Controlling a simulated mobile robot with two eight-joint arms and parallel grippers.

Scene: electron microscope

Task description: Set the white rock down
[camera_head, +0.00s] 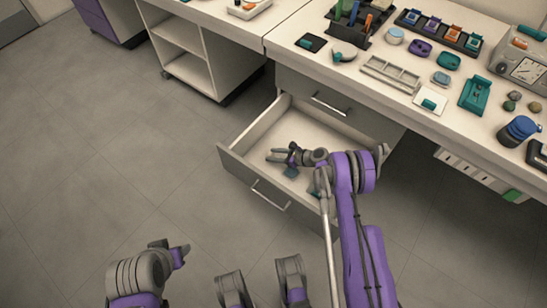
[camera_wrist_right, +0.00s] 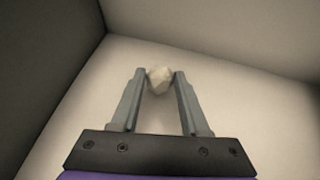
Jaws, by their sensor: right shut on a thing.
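The white rock (camera_wrist_right: 159,79) shows in the right wrist view as a small, pale, faceted lump between the two fingertips. My right gripper (camera_head: 272,156) is shut on it, inside the open drawer (camera_head: 240,172). The pale drawer floor lies behind the rock; I cannot tell whether the rock touches it. In the head view the rock is too small or hidden to make out.
The drawer is pulled out below the bench (camera_head: 345,72), its walls close around my right gripper. The bench holds a grey rack (camera_head: 390,74), a teal device (camera_head: 475,94), several small rocks (camera_head: 514,97) and a blue-lidded jar (camera_head: 518,131). The floor at left is clear.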

